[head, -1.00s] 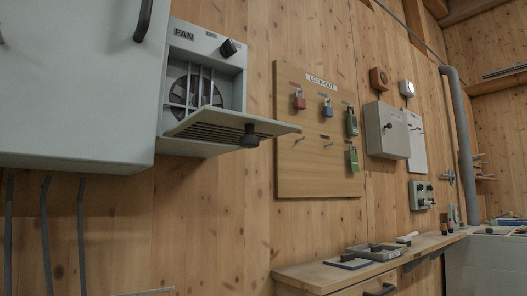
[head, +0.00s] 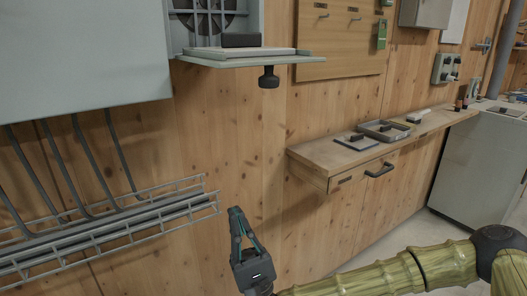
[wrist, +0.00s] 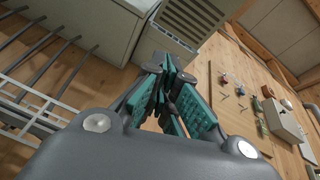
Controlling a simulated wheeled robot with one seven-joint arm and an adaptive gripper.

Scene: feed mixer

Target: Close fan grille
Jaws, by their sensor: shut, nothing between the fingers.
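The fan grille (head: 300,59) is a pale slatted flap. It stands open, sticking out about level from the bottom of the fan box (head: 256,18) in the head view. A black knob (head: 268,78) hangs under it. A pale slab with a dark block (head: 241,40) shows just above the flap; I cannot tell whether it rests on it. The grille's slatted underside (wrist: 196,18) shows at the top of the wrist view. My gripper (head: 237,211) is shut and empty, well below the grille and apart from it. Its teal-padded fingers (wrist: 168,68) meet in the wrist view.
A large grey cabinet (head: 80,55) is left of the fan box. A wire cable tray (head: 110,228) runs below it. A wooden shelf (head: 335,160) with small trays is at right. The lock-out board (head: 335,40) is beside the grille. Wall between is clear.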

